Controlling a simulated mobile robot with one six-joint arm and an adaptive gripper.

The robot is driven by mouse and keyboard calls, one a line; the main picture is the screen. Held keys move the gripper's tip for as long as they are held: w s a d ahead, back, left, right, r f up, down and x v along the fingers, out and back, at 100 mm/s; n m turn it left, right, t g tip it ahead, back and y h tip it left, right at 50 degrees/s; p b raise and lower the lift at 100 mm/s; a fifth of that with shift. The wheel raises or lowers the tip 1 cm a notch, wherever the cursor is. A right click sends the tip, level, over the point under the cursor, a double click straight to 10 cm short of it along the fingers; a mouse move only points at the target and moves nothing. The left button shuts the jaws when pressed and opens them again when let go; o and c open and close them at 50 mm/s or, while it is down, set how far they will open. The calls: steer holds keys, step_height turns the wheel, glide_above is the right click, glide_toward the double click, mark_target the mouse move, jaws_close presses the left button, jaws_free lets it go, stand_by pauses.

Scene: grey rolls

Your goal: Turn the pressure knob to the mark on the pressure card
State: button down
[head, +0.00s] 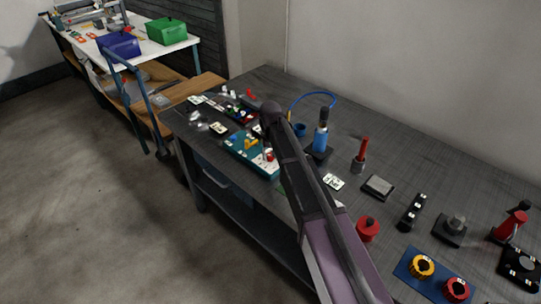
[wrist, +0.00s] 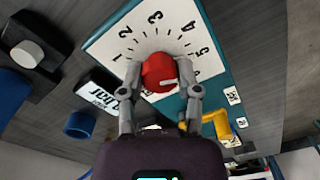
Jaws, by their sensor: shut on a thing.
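In the wrist view my gripper (wrist: 160,92) is shut on the red pressure knob (wrist: 158,70), one finger on each side. A short white line on the knob points right, on the side of the 5; I cannot tell its exact reading. In the head view the red knob (head: 269,156) is on the teal panel (head: 262,168), beside my arm.
A yellow handle (wrist: 222,124) is close right of my gripper. In the head view a blue bottle (head: 321,139) and a red-handled tool (head: 361,150) stand right of my arm.

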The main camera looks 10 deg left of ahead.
steer(key=shift+s, duration=0.1)
stand_by(0.3)
steer(key=shift+c, duration=1.5)
jaws_free()
steer(key=shift+m, duration=0.3)
